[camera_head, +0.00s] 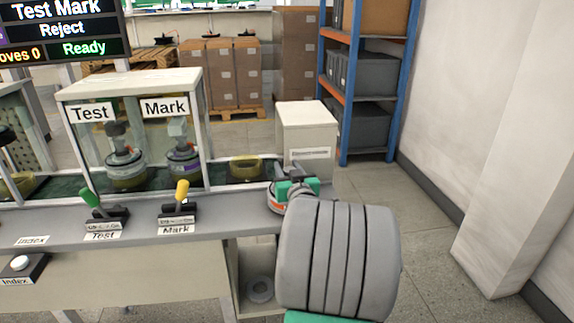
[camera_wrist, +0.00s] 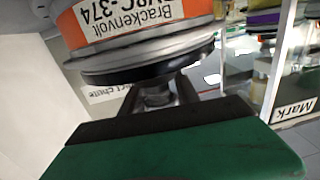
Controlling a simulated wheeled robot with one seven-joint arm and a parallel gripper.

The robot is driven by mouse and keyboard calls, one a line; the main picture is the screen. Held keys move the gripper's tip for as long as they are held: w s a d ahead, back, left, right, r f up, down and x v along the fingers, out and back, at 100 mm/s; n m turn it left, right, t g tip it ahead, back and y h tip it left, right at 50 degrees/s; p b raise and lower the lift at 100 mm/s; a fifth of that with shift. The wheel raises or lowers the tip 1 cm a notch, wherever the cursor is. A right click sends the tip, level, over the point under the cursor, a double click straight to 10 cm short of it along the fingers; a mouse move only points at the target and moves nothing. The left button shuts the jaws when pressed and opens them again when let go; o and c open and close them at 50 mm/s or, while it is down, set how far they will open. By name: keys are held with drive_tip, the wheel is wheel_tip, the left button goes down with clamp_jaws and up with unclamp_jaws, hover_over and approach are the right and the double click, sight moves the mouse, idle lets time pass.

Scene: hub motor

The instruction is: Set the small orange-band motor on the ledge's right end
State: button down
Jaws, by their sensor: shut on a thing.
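The small orange-band motor (camera_head: 274,203) is at the right end of the grey ledge (camera_head: 240,222) in the head view. In the wrist view the motor (camera_wrist: 150,45) fills the top, its orange label and dark lower rim close to the camera. My gripper (camera_head: 297,186) has green and dark parts and is shut on the motor, whose stub shows by the dark pad in the wrist view. My arm hides part of the motor's right side and the ledge's end. I cannot tell whether the motor's underside touches the ledge.
A green Test lever (camera_head: 91,199) and a yellow Mark lever (camera_head: 182,191) stand on the ledge to the left. Behind are a glass-sided enclosure (camera_head: 135,85) with motors, an empty ring holder (camera_head: 246,168) and a pale box (camera_head: 306,130). Floor lies open at right.

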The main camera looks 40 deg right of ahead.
drive_tip(key=shift+f, duration=0.1)
idle(0.3)
drive_tip(key=c, duration=0.9)
unclamp_jaws()
drive_tip(key=shift+f, duration=0.2)
drive_tip(key=shift+r, duration=0.2)
drive_tip(key=v, duration=1.2)
drive_tip(key=shift+b, duration=0.4)
drive_tip(key=shift+f, duration=0.1)
